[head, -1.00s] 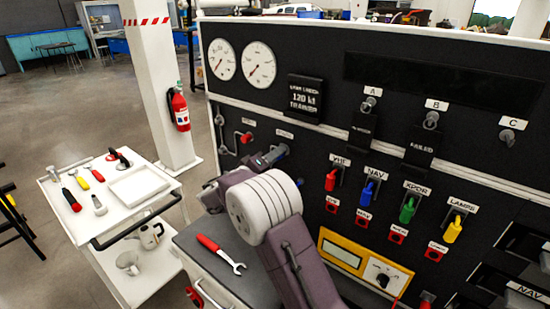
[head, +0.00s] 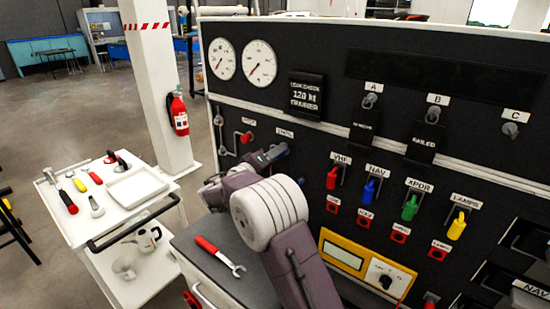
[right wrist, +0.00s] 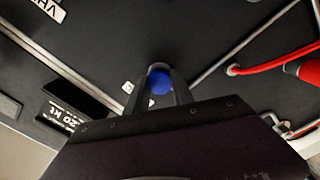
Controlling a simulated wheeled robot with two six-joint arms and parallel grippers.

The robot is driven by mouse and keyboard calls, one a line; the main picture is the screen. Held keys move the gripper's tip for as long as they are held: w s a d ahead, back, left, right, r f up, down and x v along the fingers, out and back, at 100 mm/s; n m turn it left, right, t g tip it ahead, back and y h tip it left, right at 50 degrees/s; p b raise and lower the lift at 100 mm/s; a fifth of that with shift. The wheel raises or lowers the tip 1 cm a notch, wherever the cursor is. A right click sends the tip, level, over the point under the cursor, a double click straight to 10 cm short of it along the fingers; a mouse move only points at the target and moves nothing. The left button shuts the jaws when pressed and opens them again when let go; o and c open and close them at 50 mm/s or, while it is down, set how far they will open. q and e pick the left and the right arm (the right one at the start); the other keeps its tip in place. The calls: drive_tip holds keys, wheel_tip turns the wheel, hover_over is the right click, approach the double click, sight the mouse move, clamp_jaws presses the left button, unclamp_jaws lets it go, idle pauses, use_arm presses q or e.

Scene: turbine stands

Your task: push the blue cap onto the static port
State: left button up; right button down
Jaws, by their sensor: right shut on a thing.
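The blue cap (right wrist: 159,82) is a round blue piece between the two fingertips of my right gripper (right wrist: 160,78) in the right wrist view. The gripper is shut on it. In the head view my right gripper (head: 280,151) reaches to the black panel (head: 300,165), just under a small label right of the pitot fitting. The static port itself is hidden behind the fingers and cap. I cannot tell whether the cap touches the port or stands apart from it. My left gripper is not in view.
A red pitot fitting (head: 247,137) sits left of my right gripper. Coloured switches, including the red VHF one (head: 332,178), are to the right. A red-handled wrench (head: 220,256) lies on the grey top below. A white tool cart (head: 130,222) stands at left.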

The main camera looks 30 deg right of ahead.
drive_tip(key=c, duration=1.5)
unclamp_jaws()
drive_tip(key=shift+d+r, duration=0.15)
drive_tip(key=shift+r, duration=0.25)
drive_tip(key=o, duration=0.5)
drive_tip(key=shift+w+d+f, duration=0.1)
drive_tip(key=shift+d+f, duration=0.05)
drive_tip(key=shift+w+d+f, duration=0.1)
drive_tip(key=shift+d+f, duration=0.1)
drive_tip(key=shift+d, duration=0.1)
drive_tip(key=shift+o, duration=0.8)
drive_tip(key=shift+a, duration=0.3)
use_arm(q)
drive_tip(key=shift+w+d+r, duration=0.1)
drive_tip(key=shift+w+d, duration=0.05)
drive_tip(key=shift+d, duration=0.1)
use_arm(e)
drive_tip(key=shift+f, duration=0.1)
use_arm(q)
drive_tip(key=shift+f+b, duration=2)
use_arm(e)
drive_tip(key=v, duration=0.7)
